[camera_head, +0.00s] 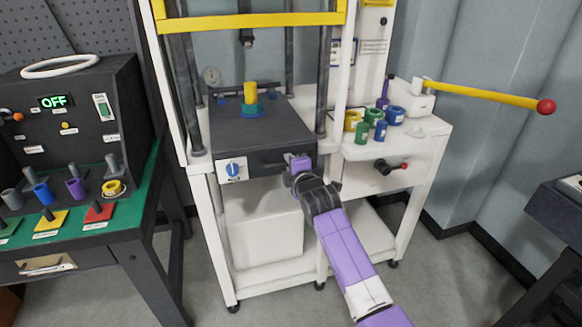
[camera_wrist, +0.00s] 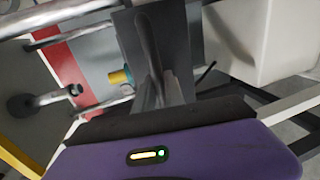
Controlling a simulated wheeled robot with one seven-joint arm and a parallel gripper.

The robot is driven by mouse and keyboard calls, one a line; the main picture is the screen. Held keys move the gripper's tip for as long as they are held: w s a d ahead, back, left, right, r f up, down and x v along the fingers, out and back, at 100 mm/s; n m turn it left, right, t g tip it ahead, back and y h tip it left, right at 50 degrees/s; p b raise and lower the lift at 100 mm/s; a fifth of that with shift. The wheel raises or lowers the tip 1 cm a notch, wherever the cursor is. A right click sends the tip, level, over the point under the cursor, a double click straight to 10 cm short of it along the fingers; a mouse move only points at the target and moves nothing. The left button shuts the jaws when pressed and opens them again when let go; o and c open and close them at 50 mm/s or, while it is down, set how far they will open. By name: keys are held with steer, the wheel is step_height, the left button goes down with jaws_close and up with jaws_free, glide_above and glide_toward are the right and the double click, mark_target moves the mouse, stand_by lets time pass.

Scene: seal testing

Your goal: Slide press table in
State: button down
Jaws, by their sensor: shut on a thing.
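The press table (camera_head: 240,135) is a dark grey slab between the posts of the white press frame. A yellow cylinder (camera_head: 250,92) stands on it in a teal base (camera_head: 251,109); the yellow and teal piece also shows in the wrist view (camera_wrist: 120,76). My gripper (camera_head: 299,164) is at the front face of the table, right of the blue dial plate. It is shut on the table's front handle, which the gripper mostly hides. In the wrist view, dark fingers (camera_wrist: 158,92) reach to the table's front, seen at a steep tilt.
Several coloured rings and cylinders (camera_head: 362,123) stand on the white side shelf to the right. A yellow lever with a red knob (camera_head: 546,106) sticks out above it. A green-topped bench (camera_head: 140,195) with a control box reading OFF stands left.

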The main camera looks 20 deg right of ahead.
steer(key=shift+w+r, duration=0.1)
steer(key=c, duration=1.4)
jaws_free()
steer(key=shift+c, duration=0.2)
steer(key=p+v, duration=0.1)
steer(key=v, duration=0.6)
steer(key=shift+s, duration=0.4)
